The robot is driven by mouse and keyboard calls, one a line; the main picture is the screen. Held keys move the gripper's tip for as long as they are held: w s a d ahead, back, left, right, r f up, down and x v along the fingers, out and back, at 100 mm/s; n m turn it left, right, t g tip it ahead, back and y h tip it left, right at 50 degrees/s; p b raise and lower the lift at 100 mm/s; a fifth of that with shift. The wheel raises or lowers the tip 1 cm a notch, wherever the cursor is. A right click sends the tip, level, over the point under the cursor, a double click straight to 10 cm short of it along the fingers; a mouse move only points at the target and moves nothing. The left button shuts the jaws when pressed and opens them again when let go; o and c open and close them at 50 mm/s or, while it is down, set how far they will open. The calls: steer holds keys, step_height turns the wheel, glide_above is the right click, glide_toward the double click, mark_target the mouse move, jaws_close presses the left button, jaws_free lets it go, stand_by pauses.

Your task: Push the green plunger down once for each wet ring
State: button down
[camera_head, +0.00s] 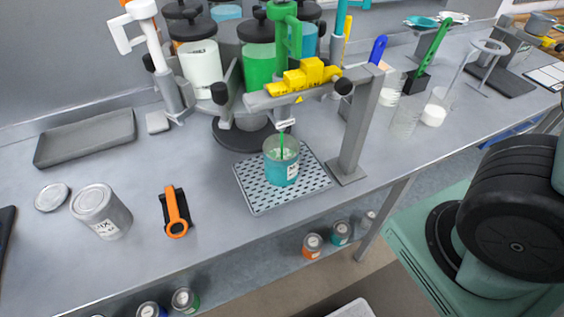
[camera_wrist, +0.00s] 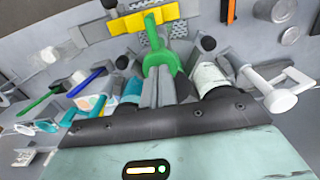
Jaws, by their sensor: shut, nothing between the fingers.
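The green plunger (camera_head: 291,35) stands up behind the yellow-topped grey gantry, in front of a green-filled canister (camera_head: 258,65). In the wrist view the plunger's green handle (camera_wrist: 160,60) is straight ahead of my gripper (camera_wrist: 158,76). My gripper's grey fingers are together and empty, with their tips at or very close to the handle; I cannot tell whether they touch. My gripper is not made out in the head view. I cannot make out any wet rings.
A white plunger (camera_head: 152,42) and white canister (camera_head: 203,75) stand left of the green ones. The gantry post (camera_head: 358,130) rises to the right of the tray.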

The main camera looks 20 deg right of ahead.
steer(key=shift+f+b, duration=0.8)
steer(key=shift+f, duration=0.65)
steer(key=shift+r, duration=0.1)
steer(key=shift+r+p, duration=2.25)
steer(key=shift+r, duration=0.05)
steer(key=shift+f, duration=0.2)
